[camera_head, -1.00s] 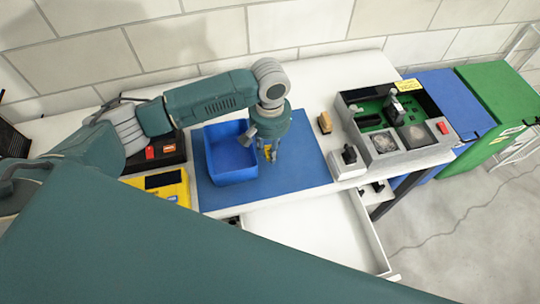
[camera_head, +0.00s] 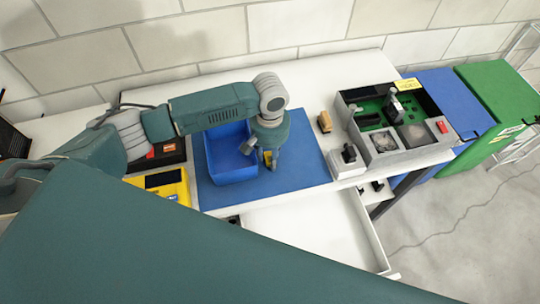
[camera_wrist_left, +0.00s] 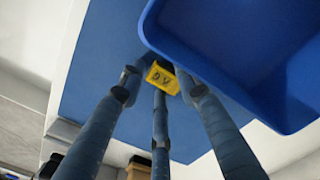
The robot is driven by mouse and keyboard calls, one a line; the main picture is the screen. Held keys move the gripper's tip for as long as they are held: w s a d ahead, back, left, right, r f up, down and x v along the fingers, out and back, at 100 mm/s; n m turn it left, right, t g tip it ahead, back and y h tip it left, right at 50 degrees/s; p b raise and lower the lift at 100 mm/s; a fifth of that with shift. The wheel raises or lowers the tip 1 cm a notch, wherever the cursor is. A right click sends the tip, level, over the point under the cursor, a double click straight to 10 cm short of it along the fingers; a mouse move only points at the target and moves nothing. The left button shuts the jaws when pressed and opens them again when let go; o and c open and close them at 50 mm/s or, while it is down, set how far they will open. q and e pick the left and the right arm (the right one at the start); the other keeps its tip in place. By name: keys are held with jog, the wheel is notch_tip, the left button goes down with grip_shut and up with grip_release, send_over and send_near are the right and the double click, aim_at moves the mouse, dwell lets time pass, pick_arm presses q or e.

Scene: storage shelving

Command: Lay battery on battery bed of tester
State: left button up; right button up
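The yellow battery (camera_wrist_left: 162,77), marked "9V", sits between the fingers of my left gripper (camera_wrist_left: 161,88) in the left wrist view. In the head view, the fingers (camera_head: 272,160) point down over the blue mat just right of the blue bin, and a bit of the battery (camera_head: 266,156) shows beside them. The fingers are drawn in around the battery. Whether it still touches the mat is unclear. A grey tester-like unit (camera_head: 436,152) with a green interior, an upright lever and a red button stands at the right. Its battery bed is not clearly identifiable. My right gripper is not in view.
The blue bin (camera_head: 247,172) stands close left of the gripper on the blue mat (camera_head: 305,165). A yellow device (camera_head: 172,191) lies farther left. A tan block (camera_head: 324,121) and a small black-topped white box (camera_head: 347,166) stand between mat and grey unit.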

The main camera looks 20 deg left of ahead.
aim_at(267, 157)
pick_arm(q)
notch_tip(267, 157, up, 11)
jog(key=shift+o, duration=1.3)
jog(key=shift+r, duration=0.45)
jog(key=o, duration=0.3)
jog(key=shift+r+b, duration=0.1)
jog(key=shift+b, duration=0.2)
jog(key=f+m+b, duration=0.1)
jog(key=f+m, duration=0.3)
jog(key=m, duration=0.6)
jog(key=f+m+b, duration=0.2)
jog(key=f+m, duration=0.2)
jog(key=m, duration=0.6)
jog(key=a+f+m+b, duration=0.1)
jog(key=f+m, duration=0.3)
jog(key=m, duration=0.6)
jog(key=shift+w+a+f+m+b, duration=0.1)
jog(key=shift+w+m+b, duration=0.05)
jog(key=shift+m+b, duration=0.25)
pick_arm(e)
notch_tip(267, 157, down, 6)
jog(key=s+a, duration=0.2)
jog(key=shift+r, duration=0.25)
